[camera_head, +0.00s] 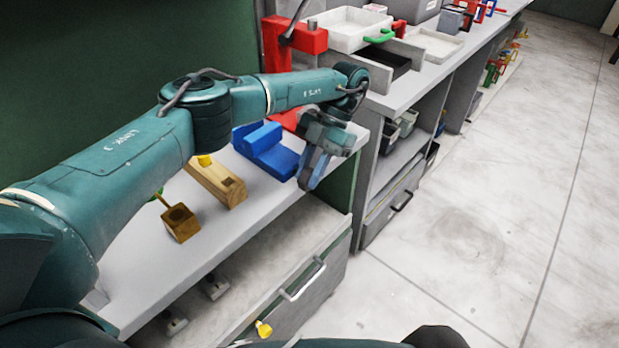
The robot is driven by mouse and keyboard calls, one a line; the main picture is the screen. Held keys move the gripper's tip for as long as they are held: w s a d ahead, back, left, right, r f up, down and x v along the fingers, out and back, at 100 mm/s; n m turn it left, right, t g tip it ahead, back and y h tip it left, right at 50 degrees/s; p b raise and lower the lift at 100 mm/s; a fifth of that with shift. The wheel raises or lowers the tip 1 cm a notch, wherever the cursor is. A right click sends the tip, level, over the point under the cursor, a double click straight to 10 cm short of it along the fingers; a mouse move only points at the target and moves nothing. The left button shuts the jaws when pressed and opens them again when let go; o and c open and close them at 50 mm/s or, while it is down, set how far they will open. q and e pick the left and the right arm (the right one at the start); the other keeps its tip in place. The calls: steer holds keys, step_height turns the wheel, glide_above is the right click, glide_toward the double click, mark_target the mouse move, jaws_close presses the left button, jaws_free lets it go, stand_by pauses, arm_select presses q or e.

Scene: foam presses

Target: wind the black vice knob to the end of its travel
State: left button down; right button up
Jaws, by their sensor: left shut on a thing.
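A blue vice (268,150) sits on the grey bench top, near the bench's right end. My left gripper (309,178) reaches over from the left and points down at the vice's right end. It is shut at the place where the black vice knob would be. The knob itself is hidden behind the fingers, so I cannot see how far it is wound. My right gripper is not in view.
Wooden blocks (216,182) with yellow parts stand left of the vice. A red press (300,38) rises behind my arm. White trays (346,28) and a green handle (380,36) are farther back. The floor (470,200) at right is clear.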

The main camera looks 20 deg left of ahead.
arm_select(q)
steer(key=c, duration=1.4)
jaws_free()
steer(key=shift+o, duration=0.8)
